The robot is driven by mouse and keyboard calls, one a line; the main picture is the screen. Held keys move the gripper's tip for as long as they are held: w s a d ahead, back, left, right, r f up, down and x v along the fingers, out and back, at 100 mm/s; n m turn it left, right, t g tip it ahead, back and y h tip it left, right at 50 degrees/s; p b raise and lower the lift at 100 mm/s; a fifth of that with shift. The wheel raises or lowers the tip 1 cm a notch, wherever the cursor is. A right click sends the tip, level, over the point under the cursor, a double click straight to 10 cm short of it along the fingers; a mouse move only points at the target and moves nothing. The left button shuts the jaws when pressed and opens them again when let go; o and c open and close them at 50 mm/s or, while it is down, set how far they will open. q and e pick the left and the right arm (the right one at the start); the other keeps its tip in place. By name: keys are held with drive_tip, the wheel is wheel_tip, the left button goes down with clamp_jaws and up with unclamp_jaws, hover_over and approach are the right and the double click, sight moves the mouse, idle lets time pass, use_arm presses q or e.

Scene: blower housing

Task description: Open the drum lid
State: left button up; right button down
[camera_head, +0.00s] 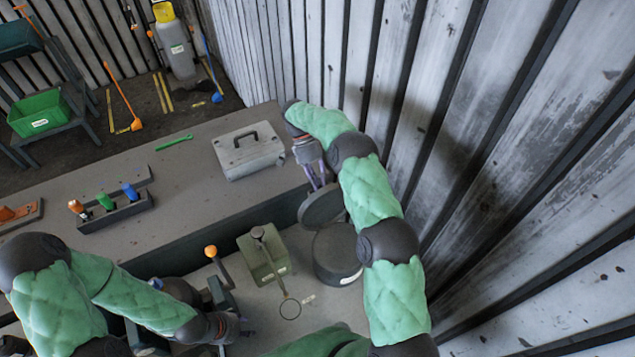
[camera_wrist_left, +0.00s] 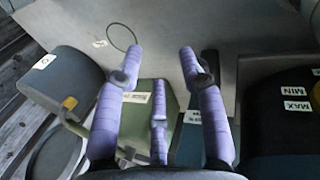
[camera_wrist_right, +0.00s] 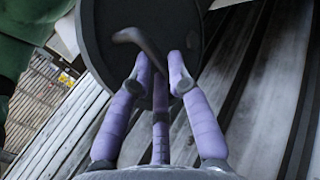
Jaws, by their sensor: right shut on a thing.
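The dark grey drum (camera_head: 338,262) stands on the lower surface near the wall, with a white label on its side; it also shows in the left wrist view (camera_wrist_left: 58,82). Its round lid (camera_head: 322,208) is tilted up at the drum's back left edge; I cannot tell whether they touch. My right gripper (camera_head: 316,178) is shut on the lid's bent handle (camera_wrist_right: 137,40), and the lid's disc (camera_wrist_right: 105,50) fills the upper part of the right wrist view. My left gripper (camera_head: 232,332) is open and empty (camera_wrist_left: 158,65), in front and to the left of the drum.
A green box-shaped can (camera_head: 262,258) stands left of the drum, with a thin ring (camera_head: 290,309) in front. An orange-knobbed lever (camera_head: 211,252) is beside my left gripper. A grey case (camera_head: 248,152) sits on the raised bench. The slatted wall (camera_head: 480,130) is close on the right.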

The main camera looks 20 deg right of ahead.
drive_tip(key=c, duration=1.4)
unclamp_jaws()
drive_tip(key=shift+x, duration=0.8)
drive_tip(key=shift+o, duration=1.2)
drive_tip(key=shift+w+f, duration=0.15)
drive_tip(key=shift+w, duration=0.1)
drive_tip(key=shift+w+d, duration=0.1)
drive_tip(key=shift+d, duration=0.05)
drive_tip(key=shift+r, duration=0.35)
wheel_tip(320, 180, up, 10)
drive_tip(key=shift+f, duration=0.1)
